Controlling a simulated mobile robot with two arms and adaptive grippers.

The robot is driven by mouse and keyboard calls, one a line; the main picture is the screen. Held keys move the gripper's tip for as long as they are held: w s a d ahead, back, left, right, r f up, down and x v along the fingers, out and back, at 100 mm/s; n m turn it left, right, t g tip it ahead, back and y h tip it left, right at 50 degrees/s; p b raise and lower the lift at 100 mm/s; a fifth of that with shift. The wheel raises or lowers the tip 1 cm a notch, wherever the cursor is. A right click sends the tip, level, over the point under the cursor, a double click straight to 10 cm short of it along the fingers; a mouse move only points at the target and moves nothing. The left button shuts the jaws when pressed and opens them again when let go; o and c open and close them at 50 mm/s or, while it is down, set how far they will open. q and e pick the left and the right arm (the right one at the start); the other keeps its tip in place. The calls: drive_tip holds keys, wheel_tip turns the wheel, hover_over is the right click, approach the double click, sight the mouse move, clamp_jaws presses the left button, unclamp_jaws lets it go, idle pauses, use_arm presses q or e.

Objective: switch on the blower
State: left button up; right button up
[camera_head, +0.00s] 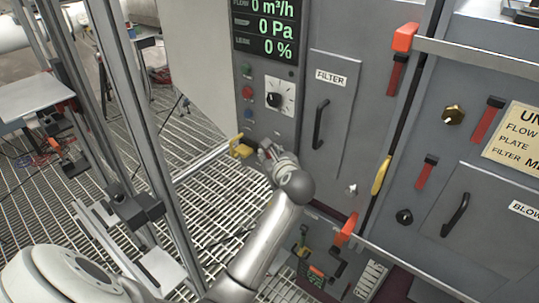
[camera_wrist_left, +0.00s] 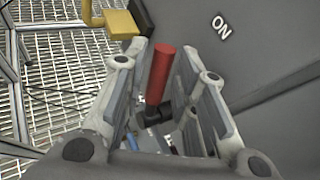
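A red lever (camera_wrist_left: 160,75) with a black base stands out from the grey panel in the left wrist view. A white ON label (camera_wrist_left: 222,26) is on the panel beyond it. My left gripper (camera_head: 263,150) is at the lower left corner of the grey cabinet, below the dial. In the left wrist view its fingers (camera_wrist_left: 170,75) are apart, with the red lever between them; I see no clear grip on it. The gripper hides the lever in the head view. The display (camera_head: 266,28) reads zero flow, pressure and percent. My right gripper is not in view.
A yellow block (camera_head: 240,147) sits close to the left gripper's tips; it also shows in the left wrist view (camera_wrist_left: 121,24). The dial (camera_head: 280,96), FILTER door (camera_head: 325,105) and BLOWER door (camera_head: 485,225) are on the cabinet. Metal posts and grating lie left.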

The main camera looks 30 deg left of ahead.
use_arm(q)
drive_tip(key=shift+x, duration=1.3)
clamp_jaws()
